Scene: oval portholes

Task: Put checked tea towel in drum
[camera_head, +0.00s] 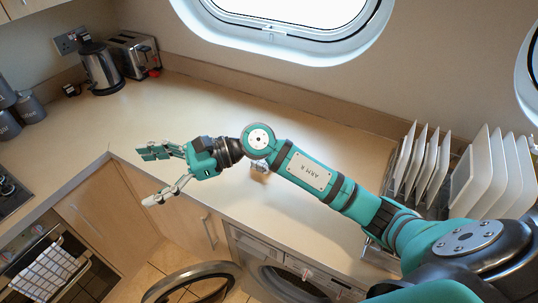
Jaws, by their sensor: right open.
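The checked tea towel (46,274), white with dark lines, hangs over the oven's front at the lower left. The washing machine (297,264) stands under the counter at the bottom centre, and its round door (190,278) is swung open to the left. The drum opening is only partly in view at the bottom edge, so its inside cannot be made out. My right gripper (150,178) is open and empty, with fingers spread, over the counter's front edge. It is above and to the right of the towel, clearly apart from it. My left gripper is out of view.
A rack of white plates (490,175) stands at the right. The counter's middle (200,110) is clear.

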